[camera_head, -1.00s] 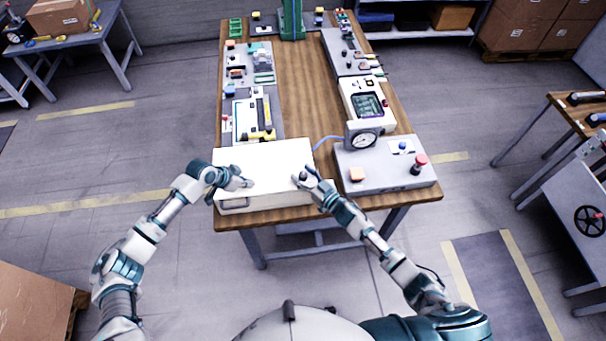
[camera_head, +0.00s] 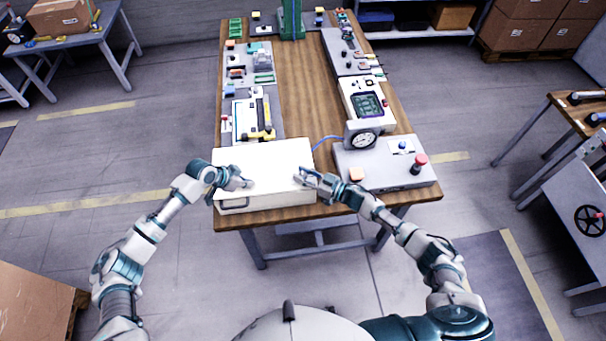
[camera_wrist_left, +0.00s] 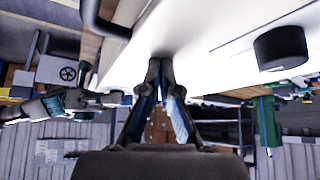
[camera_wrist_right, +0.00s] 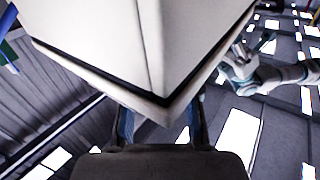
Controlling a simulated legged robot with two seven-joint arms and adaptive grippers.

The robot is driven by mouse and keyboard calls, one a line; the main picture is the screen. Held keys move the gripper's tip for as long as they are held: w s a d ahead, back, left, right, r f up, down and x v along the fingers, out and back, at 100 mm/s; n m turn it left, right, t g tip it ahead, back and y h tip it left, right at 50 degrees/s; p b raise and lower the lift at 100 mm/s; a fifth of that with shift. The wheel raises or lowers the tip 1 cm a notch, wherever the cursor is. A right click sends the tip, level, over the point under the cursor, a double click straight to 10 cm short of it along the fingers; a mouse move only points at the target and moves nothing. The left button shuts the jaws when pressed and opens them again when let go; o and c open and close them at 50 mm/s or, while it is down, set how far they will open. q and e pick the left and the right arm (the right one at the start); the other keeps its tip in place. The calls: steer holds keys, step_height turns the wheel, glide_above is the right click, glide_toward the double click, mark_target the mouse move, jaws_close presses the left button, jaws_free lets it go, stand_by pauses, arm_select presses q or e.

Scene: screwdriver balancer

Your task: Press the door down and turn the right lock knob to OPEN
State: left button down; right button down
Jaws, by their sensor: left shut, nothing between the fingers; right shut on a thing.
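The white door (camera_head: 270,160) forms the flat top of a low box at the table's near left. It looks level. My left gripper (camera_head: 247,184) is shut and empty, its tips against the door left of centre. In the left wrist view, the closed fingers (camera_wrist_left: 160,68) meet the white surface, and a dark round knob (camera_wrist_left: 281,48) stands out of it. The knob is hidden by the fingers. In the right wrist view, the box corner (camera_wrist_right: 165,85) covers the fingertips.
A handle (camera_head: 233,204) is on the box's front. A grey console (camera_head: 390,178) with a gauge (camera_head: 363,139), an orange block and a red button (camera_head: 420,160) stands to the right. A blue cable (camera_head: 325,140) runs behind. The table's middle is clear further back.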

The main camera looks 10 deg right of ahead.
arm_select(q)
steer(key=shift+s+f, duration=0.25)
steer(key=shift+f, duration=0.15)
arm_select(e)
steer(key=shift+n+g+y, duration=0.3)
steer(key=shift+g, duration=0.2)
steer(key=c, duration=0.8)
jaws_free()
steer(key=v, duration=1.2)
steer(key=shift+f, duration=0.1)
arm_select(q)
steer(key=shift+r, duration=0.15)
steer(key=r+p, duration=0.4)
steer(key=r, duration=0.1)
steer(key=r+p, duration=0.2)
steer(key=shift+w+r+p, duration=0.25)
steer(key=shift+p, duration=0.15)
steer(key=shift+f, duration=0.1)
arm_select(e)
step_height(320, 180, up, 7)
steer(key=shift+w+f, duration=0.1)
steer(key=shift+f, duration=0.05)
